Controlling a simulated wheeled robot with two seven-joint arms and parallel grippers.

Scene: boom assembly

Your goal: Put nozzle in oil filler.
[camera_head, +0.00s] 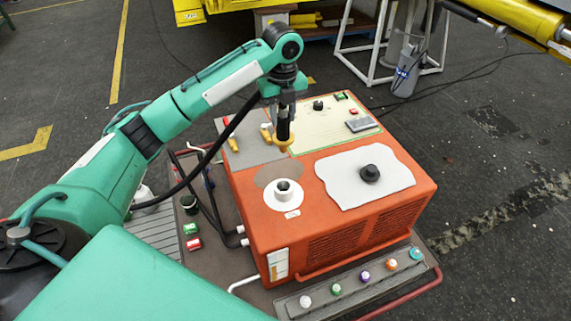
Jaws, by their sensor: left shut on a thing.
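My left gripper (285,100) reaches in from the left and points down over the back of an orange machine (300,230). It is shut on a dark nozzle (283,131), which hangs roughly upright. A yellow ring-shaped part shows around the nozzle's lower end. A black hose curves from the gripper area down to the left. The oil filler (284,190) looks like a short pale neck with a dark opening, on a white round patch on the machine's top. The nozzle is behind the filler in the picture and apart from it. My right gripper is not in view.
A black knob (370,173) stands on a white patch at the right of the machine's top. A cream panel (335,120) with small controls lies at the back. Several coloured knobs line the front strip (350,285). A white frame (372,55) stands behind.

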